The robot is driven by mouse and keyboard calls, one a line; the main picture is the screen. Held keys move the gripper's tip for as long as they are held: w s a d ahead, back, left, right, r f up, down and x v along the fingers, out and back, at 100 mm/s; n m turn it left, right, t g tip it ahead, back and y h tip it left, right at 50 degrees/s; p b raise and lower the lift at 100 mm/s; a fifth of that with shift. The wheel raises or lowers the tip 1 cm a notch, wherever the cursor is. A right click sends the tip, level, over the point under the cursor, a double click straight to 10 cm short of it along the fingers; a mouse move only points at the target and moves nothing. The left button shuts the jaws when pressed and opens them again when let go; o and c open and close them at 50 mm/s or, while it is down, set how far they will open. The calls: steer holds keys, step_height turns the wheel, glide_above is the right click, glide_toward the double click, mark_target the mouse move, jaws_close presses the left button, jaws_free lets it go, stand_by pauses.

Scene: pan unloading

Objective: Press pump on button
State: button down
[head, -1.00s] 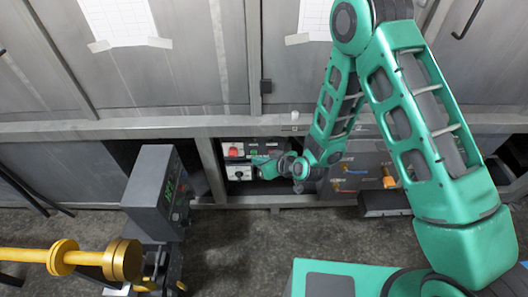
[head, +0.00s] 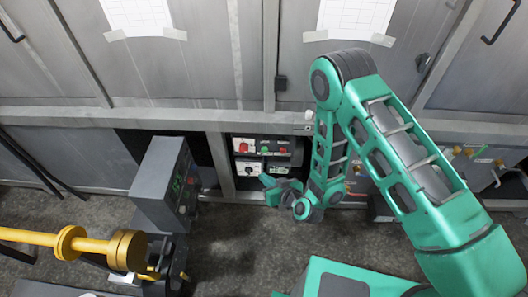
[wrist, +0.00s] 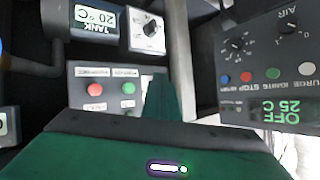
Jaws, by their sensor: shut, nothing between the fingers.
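A panel with a green button (head: 264,150) and a red button (head: 283,150) sits in the recess under the cabinets in the head view. In the wrist view, turned upside down, the same green button (wrist: 128,88) and red button (wrist: 97,88) show side by side; I cannot read their labels. My gripper (head: 270,182) is shut and empty, in front of and below the panel. In the wrist view its green fingers (wrist: 163,90) stand together just right of the green button in the picture. I cannot tell the depth gap; no contact shows.
A large red button (head: 243,147) sits left of the green one. A black dial (head: 246,168) and a tank display (wrist: 97,20) are below them. A grey control box (head: 165,185) with a display stands close at left. A yellow pipe (head: 80,246) is at lower left.

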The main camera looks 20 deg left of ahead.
mark_target(265, 150)
steer(key=shift+w, duration=0.15)
steer(key=w+a, duration=0.2)
steer(key=w, duration=0.6)
steer(key=shift+w+a, duration=0.1)
steer(key=shift+w, duration=0.2)
stand_by(1.9)
steer(key=shift+w, duration=0.25)
steer(key=shift+w+a, duration=0.15)
steer(key=shift+w, duration=0.35)
stand_by(0.9)
stand_by(0.4)
steer(key=shift+s+d, duration=0.2)
steer(key=shift+s, duration=0.75)
